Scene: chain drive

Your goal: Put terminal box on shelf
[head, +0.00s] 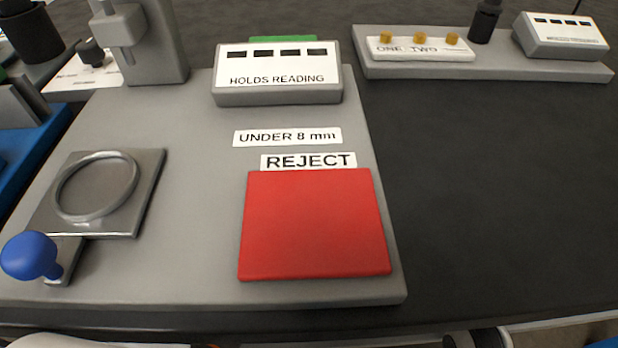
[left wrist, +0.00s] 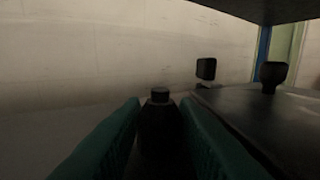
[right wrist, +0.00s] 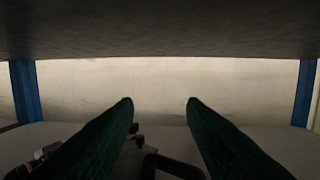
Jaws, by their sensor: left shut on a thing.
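My left gripper (left wrist: 158,112) shows in the left wrist view, its two green fingers shut on a dark thing (left wrist: 158,125) with a small black cap on top. I cannot tell whether this is the terminal box. My right gripper (right wrist: 160,103) shows in the right wrist view with its fingers wide apart and nothing between the tips. Neither gripper shows in the head view. No thing can be clearly picked out as the terminal box or the shelf.
A dark slab (right wrist: 160,30) spans the top of the right wrist view, with blue posts (right wrist: 25,90) at the sides. A dark flat-topped body (left wrist: 245,110) stands right of my left gripper. The bench holds a red reject pad (head: 315,225) and a gauge plate (head: 125,215).

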